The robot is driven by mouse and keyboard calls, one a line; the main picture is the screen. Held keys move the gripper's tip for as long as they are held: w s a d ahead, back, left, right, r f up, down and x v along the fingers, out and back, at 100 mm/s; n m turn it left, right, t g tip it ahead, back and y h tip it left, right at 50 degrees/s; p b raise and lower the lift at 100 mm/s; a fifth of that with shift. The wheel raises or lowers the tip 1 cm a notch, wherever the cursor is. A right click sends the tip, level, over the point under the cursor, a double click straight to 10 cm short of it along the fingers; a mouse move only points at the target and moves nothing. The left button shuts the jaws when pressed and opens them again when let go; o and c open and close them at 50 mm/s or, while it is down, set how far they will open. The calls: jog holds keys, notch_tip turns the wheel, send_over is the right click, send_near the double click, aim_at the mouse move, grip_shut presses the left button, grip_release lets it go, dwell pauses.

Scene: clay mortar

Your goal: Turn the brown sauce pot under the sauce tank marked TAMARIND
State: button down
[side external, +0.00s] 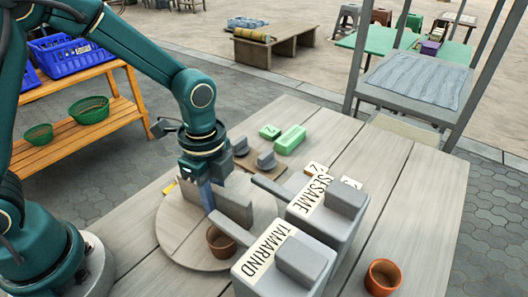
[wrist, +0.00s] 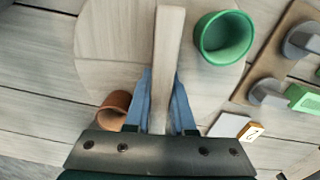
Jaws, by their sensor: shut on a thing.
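A round wooden turntable (side external: 178,240) lies on the table with an upright grey-brown bar (side external: 234,207) across it. My gripper (side external: 207,197) is shut on this bar, which runs between the blue fingers (wrist: 161,90) in the wrist view. The brown sauce pot (side external: 221,243) stands on the turntable, close by the spout (side external: 236,230) of the grey tank marked TAMARIND (side external: 300,262); I cannot tell if it is exactly under it. The wrist view shows the brown pot (wrist: 114,108) left of the fingers and a green pot (wrist: 224,40) across the bar.
The SESAME tank (side external: 345,198) stands beside the TAMARIND tank. Another brown pot (side external: 383,278) is on the table at right. Green blocks (side external: 290,139) and grey knobs on a board (side external: 247,160) lie at the back. Number tags lie near the tanks.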

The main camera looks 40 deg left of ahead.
dwell(0.5)
jog(key=c, duration=0.8)
grip_release()
jog(key=shift+o, duration=0.2)
notch_tip(320, 180, up, 4)
jog(key=shift+r, duration=0.6)
